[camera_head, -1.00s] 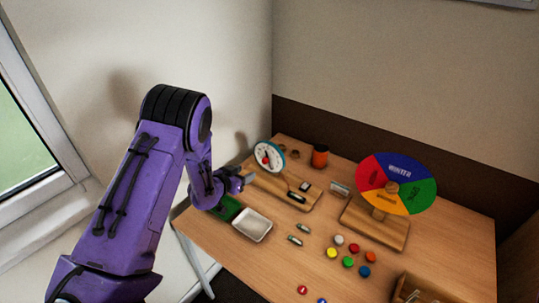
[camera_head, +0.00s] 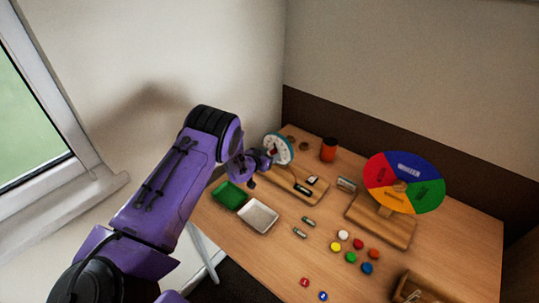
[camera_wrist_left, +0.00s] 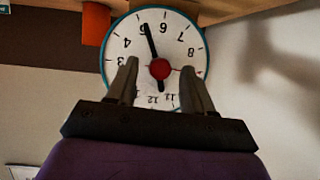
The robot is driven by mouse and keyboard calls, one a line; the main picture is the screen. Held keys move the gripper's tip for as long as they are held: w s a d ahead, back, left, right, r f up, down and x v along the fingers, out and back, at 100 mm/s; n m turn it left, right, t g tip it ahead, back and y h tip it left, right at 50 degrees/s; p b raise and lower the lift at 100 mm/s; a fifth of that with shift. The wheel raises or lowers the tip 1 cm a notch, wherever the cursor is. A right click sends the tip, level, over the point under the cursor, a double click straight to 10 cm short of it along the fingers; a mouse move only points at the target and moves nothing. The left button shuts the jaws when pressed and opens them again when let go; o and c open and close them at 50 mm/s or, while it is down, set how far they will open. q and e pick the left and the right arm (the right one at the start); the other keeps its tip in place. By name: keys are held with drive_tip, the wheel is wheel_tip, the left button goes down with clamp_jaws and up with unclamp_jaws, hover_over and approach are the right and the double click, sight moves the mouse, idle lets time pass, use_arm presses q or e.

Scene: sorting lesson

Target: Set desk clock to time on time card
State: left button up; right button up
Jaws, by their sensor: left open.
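The desk clock (camera_head: 285,145) has a white dial and teal rim and stands at the wooden board's far end. In the left wrist view the clock (camera_wrist_left: 190,35) appears upside down. A long black hand points near the 5, and a shorter black part points near the 12. A red knob (camera_wrist_left: 160,69) sits at the dial's centre. My left gripper (camera_head: 270,154) is at the clock face. Its fingers (camera_wrist_left: 160,66) are open, one on each side of the knob in the picture; contact cannot be told. I cannot pick out or read a time card. My right gripper is not in view.
A green tray (camera_head: 230,207) and white tray (camera_head: 272,213) lie near the table's left edge. A coloured season wheel (camera_head: 410,165) stands right, with several coloured discs in front. An orange cup (camera_head: 328,144) stands behind the board (camera_head: 285,184).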

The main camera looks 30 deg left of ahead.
use_arm(q)
drive_tip(key=shift+f, duration=0.1)
clamp_jaws()
drive_tip(key=shift+w+a, duration=0.1)
idle(0.6)
drive_tip(key=shift+a+n+h+b, duration=0.15)
drive_tip(key=shift+n+h+b, duration=0.6)
drive_tip(key=shift+n, duration=0.35)
drive_tip(key=shift+a+f+n+h+b, duration=0.1)
drive_tip(key=shift+a+n+h+b, duration=0.05)
drive_tip(key=shift+n+h+b, duration=0.8)
drive_tip(key=n+h+b, duration=0.1)
drive_tip(key=n, duration=0.1)
drive_tip(key=n+h+b, duration=0.1)
drive_tip(key=n, duration=0.1)
drive_tip(key=shift+a+n+h+b, duration=0.15)
drive_tip(key=shift+n+h+b, duration=0.1)
drive_tip(key=shift+h+b, duration=0.05)
